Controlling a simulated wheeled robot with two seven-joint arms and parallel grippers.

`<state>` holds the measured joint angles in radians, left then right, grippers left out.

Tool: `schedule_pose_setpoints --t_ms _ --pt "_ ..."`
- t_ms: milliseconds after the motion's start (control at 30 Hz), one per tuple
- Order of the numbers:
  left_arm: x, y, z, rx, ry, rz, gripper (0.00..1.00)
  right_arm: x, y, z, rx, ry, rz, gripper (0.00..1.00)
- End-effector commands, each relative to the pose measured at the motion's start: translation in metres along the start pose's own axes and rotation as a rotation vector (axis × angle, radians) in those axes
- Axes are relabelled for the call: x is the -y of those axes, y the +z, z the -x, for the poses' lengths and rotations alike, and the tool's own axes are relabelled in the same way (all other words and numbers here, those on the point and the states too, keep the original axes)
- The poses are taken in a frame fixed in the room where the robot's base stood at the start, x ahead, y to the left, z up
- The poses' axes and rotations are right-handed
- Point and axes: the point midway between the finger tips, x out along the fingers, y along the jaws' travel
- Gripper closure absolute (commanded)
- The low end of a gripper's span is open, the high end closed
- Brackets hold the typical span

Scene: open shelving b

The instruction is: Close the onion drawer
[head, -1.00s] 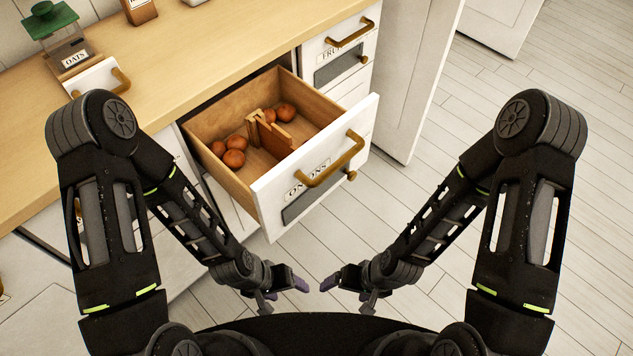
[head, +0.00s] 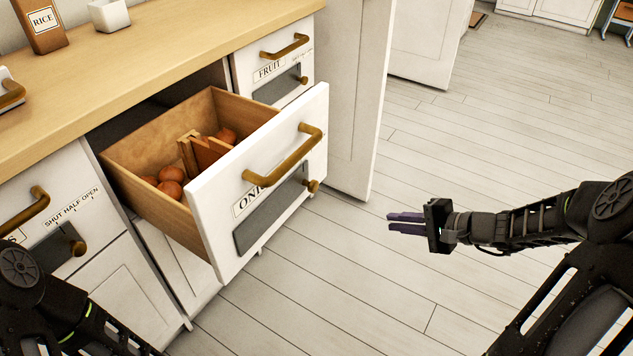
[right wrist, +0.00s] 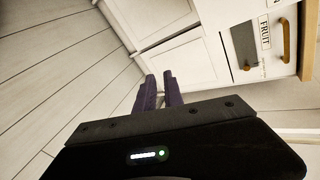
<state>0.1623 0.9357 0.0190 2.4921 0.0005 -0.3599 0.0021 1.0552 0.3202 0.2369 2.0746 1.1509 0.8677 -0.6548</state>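The onion drawer (head: 250,185) is pulled far out of the counter. Its white front has a brass bar handle (head: 285,160), a label partly hidden by the handle, and a dark panel. Several onions (head: 171,181) lie inside around a wooden divider (head: 195,150). My right gripper (head: 391,222) is in free space to the right of the drawer front, fingers pointing left, empty, with a narrow gap between its purple fingers. The fingers also show in the right wrist view (right wrist: 160,78). My left gripper is out of view; part of the left arm shows at the lower left.
The fruit drawer (head: 272,68) beyond is shut. Another drawer (head: 50,225) at the left has a "SHUT HALF OPEN" scale. The wooden countertop (head: 150,60) holds a rice box (head: 42,25). A white cabinet panel (head: 355,100) stands behind. The floor (head: 480,130) to the right is clear.

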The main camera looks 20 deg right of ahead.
Motion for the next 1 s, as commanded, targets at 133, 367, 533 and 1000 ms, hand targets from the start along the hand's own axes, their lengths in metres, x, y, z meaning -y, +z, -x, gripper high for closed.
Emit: schedule_pose_setpoints --t_ms 133,367,533,1000 --pt "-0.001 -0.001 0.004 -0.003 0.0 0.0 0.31 0.103 0.013 0.024 0.066 -0.346 0.149 1.0" --pt "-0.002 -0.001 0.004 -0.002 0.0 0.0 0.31 0.133 0.029 0.038 0.099 -0.493 0.276 1.0" --pt "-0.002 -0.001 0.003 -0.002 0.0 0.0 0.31 0.132 0.029 0.038 0.099 -0.49 0.276 1.0" --pt "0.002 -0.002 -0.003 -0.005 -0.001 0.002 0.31 0.143 0.035 0.01 0.103 -0.489 0.274 1.0"
